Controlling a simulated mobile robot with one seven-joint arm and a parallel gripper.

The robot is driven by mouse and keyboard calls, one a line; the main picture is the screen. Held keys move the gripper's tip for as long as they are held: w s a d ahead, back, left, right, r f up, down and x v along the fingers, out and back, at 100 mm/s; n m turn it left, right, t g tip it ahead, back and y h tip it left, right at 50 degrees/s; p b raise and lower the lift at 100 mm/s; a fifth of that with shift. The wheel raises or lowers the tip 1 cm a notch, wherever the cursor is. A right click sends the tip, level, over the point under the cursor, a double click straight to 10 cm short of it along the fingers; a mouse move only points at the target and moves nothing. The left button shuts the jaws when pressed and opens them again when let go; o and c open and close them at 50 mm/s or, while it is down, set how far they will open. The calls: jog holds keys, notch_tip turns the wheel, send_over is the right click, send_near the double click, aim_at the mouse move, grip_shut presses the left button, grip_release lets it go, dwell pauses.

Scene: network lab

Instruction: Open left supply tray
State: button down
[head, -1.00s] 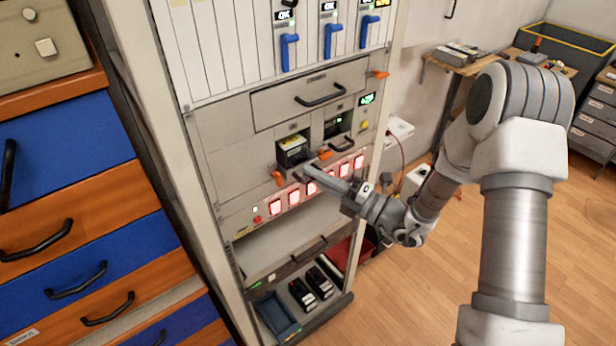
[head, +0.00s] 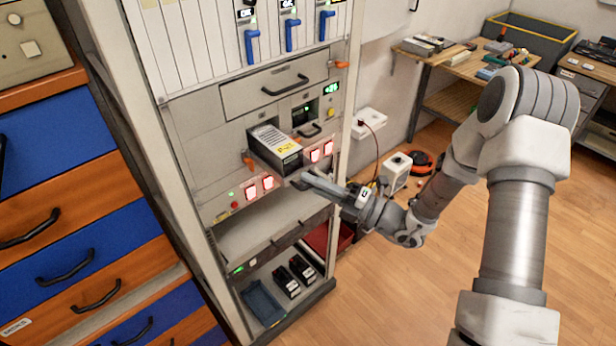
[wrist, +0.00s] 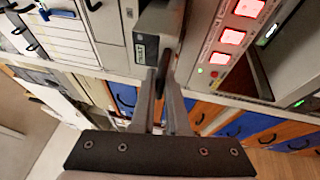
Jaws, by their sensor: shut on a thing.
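The left supply tray (head: 275,147), a dark box with a pale, yellow-marked top label, sticks well out of its bay in the grey rack panel. In the wrist view its front (wrist: 148,48) is just beyond my fingers. My gripper (head: 306,179) is at the tray's front, its fingers (wrist: 164,78) closed around a dark handle (wrist: 165,60). The fingers partly hide the handle, and the exact contact is hard to see. The right supply bay (head: 304,114) has a small green light inside and a black handle below it.
Orange latches sit beside the left bay (head: 248,161) and at the upper right (head: 341,64). Lit red buttons (head: 253,193) line the panel below. A closed grey drawer (head: 275,86) is above. Wooden floor (head: 420,300) in front of the rack is free.

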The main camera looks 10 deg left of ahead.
jog(key=s+d+p, duration=0.1)
jog(key=s+d, duration=0.4)
jog(key=d, duration=0.1)
dwell(0.4)
jog(key=c, duration=1.2)
grip_release()
jog(key=b+v, duration=0.3)
jog(key=v, duration=1.4)
jog(key=shift+d, duration=0.25)
